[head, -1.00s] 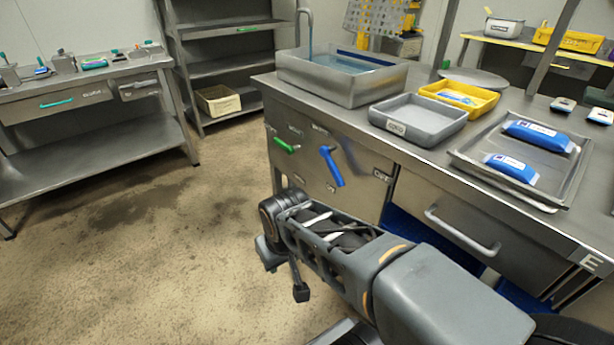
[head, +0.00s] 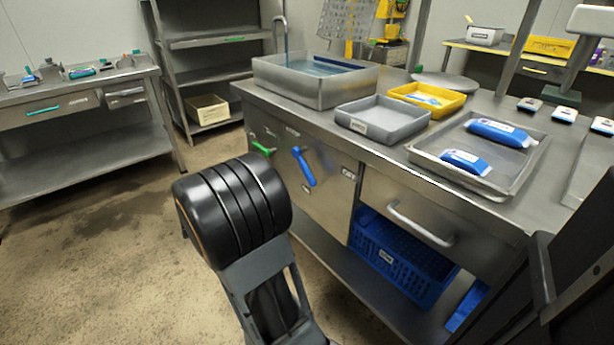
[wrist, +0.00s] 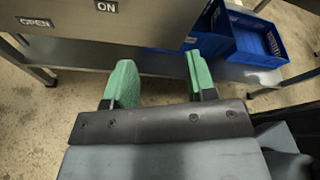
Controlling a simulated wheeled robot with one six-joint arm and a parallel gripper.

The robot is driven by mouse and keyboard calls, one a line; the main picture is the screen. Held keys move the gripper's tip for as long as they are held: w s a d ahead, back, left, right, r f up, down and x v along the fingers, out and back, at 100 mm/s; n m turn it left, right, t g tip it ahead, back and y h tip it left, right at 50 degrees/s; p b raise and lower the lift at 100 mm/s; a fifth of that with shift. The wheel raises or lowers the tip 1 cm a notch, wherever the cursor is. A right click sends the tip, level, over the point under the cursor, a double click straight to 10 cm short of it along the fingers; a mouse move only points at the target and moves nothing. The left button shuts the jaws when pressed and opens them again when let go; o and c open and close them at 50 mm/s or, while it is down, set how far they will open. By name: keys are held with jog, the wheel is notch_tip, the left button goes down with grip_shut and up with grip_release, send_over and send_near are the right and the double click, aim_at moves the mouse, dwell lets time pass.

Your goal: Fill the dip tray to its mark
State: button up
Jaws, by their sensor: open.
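A steel basin (head: 312,88) with bluish water stands at the back left of the bench in the head view, under a tap (head: 279,24). A thin bluish stream seems to fall from the tap. A grey tray (head: 382,118) with a small unreadable label stands in front of it and looks empty. I cannot tell which is the dip tray, and no fill mark is visible. A blue lever (head: 303,165) and a green lever (head: 262,148) are on the bench front. My gripper (wrist: 160,82) is open and empty in the wrist view, below panel labels "OPEN" and "ON".
A yellow tray (head: 428,99) and a steel tray (head: 480,182) with two blue packs sit on the bench. A drawer handle (head: 420,225) sticks out of the front. Blue crates (head: 400,262) stand on the lower shelf. The floor at left is clear.

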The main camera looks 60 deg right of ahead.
aim_at(306, 176)
jog(key=d+n+h+b, duration=0.1)
jog(key=d, duration=0.4)
jog(key=s+d+n+h+b, duration=0.1)
jog(key=d+n+b, duration=0.1)
jog(key=d, duration=0.3)
jog(key=d+n+h+b, duration=0.1)
jog(key=d+n, duration=0.1)
jog(key=d, duration=0.3)
jog(key=shift+s+d+r+h, duration=0.15)
jog(key=shift+d+r+h, duration=0.1)
jog(key=shift+d+h, duration=0.1)
jog(key=shift+b+x, duration=0.45)
jog(key=shift+x, duration=0.45)
jog(key=shift+r, duration=0.15)
grip_shut()
